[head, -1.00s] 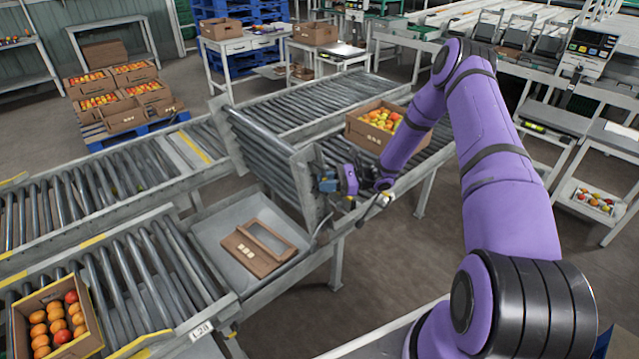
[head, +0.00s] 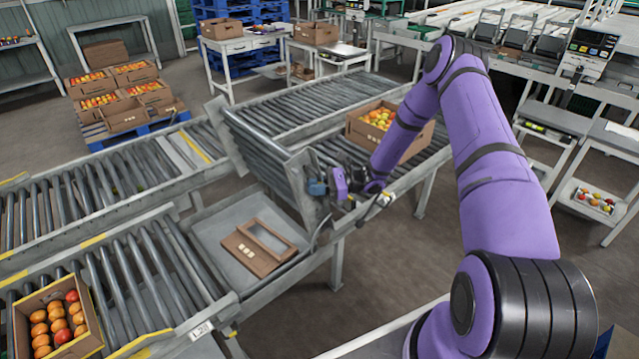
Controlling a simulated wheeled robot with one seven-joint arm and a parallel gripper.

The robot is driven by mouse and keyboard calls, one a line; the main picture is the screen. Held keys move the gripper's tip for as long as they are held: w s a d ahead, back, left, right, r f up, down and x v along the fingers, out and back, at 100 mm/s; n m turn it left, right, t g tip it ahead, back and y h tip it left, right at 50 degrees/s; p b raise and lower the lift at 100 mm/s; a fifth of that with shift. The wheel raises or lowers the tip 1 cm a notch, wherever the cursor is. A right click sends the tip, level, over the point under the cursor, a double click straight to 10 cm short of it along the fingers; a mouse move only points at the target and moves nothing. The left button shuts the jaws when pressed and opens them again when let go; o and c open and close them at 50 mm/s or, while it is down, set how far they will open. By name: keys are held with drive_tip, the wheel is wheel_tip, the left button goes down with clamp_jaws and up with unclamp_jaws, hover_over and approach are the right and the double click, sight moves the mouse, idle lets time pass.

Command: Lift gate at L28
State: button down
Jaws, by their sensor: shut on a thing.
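The gate (head: 265,150) is a hinged section of grey rollers in a metal frame. It stands steeply raised at the near end of the right-hand roller conveyor, its top edge leaning left over the gap. My gripper (head: 326,187) is at the gate's near side plate, by a small blue part, and is shut on the gate; the exact grip point is small and partly hidden by my wrist. The L28 label (head: 201,330) is on the end of the near-left roller conveyor.
A flat brown carton (head: 260,247) lies on the grey pan (head: 207,228) below the gate. A crate of tomatoes (head: 362,135) stands on the conveyor behind my arm. Another tomato crate (head: 93,336) sits on the near-left rollers.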

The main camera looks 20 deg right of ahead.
drive_tip(key=a, duration=0.1)
drive_tip(key=a+f, duration=0.1)
drive_tip(key=s+a+h, duration=0.1)
drive_tip(key=shift+a+f+n, duration=0.1)
drive_tip(key=shift+f+n, duration=0.2)
drive_tip(key=shift+f, duration=0.05)
